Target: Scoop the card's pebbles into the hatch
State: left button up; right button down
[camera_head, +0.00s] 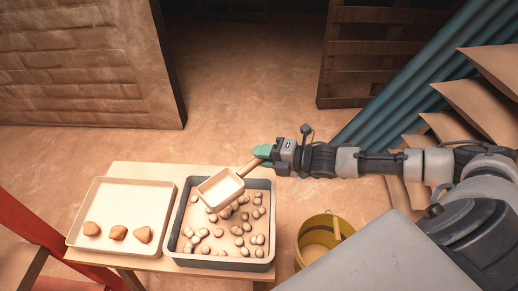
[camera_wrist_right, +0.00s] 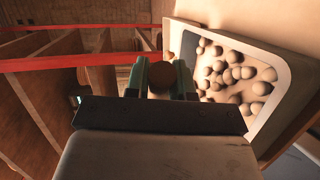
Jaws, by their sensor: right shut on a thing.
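My right gripper (camera_head: 264,153) is shut on the wooden handle of a scoop (camera_head: 220,189). The scoop's square pale pan is over the back left part of a grey tray (camera_head: 273,222) and looks empty. Several small pale pebbles (camera_head: 240,241) lie spread in that tray. The wrist view shows the handle's round end (camera_wrist_right: 160,71) between the green fingers, and pebbles (camera_wrist_right: 236,73) to the right. A white tray (camera_head: 127,184) on the left holds 3 larger brown stones (camera_head: 118,232). I cannot make out a card or a hatch. My left gripper is out of view.
Both trays stand on a wooden table (camera_head: 140,170). A yellow bucket (camera_head: 313,256) stands right of it. A red beam (camera_head: 30,221) runs at the left. Blue corrugated pipes and wooden steps are at the right. The floor behind the table is clear.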

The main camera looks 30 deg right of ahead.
aim_at(257, 163)
jog(key=shift+s+a+r+n+h+p, duration=0.15)
jog(key=shift+a+n+h+p, duration=0.15)
jog(key=shift+a+n+h, duration=0.25)
jog(key=shift+s+a+n+h, duration=0.1)
jog(key=shift+a+n+h, duration=0.15)
jog(key=shift+a+n, duration=0.15)
jog(key=shift+s+a+f+n+g+h, duration=0.1)
jog(key=shift+a+f+n+g+h, duration=0.15)
jog(key=shift+a+n+h, duration=0.4)
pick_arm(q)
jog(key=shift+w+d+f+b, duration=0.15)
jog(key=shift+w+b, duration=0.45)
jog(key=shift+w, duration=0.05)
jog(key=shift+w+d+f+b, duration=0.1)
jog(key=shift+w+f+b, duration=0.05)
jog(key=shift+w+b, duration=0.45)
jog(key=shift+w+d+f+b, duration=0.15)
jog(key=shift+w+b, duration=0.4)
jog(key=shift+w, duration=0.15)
pick_arm(e)
jog(key=shift+d+f, duration=0.15)
jog(key=shift+f, duration=1.2)
jog(key=shift+d+f, duration=0.1)
jog(key=shift+f, duration=1.25)
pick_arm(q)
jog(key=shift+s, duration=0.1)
pick_arm(e)
jog(key=shift+r, duration=0.15)
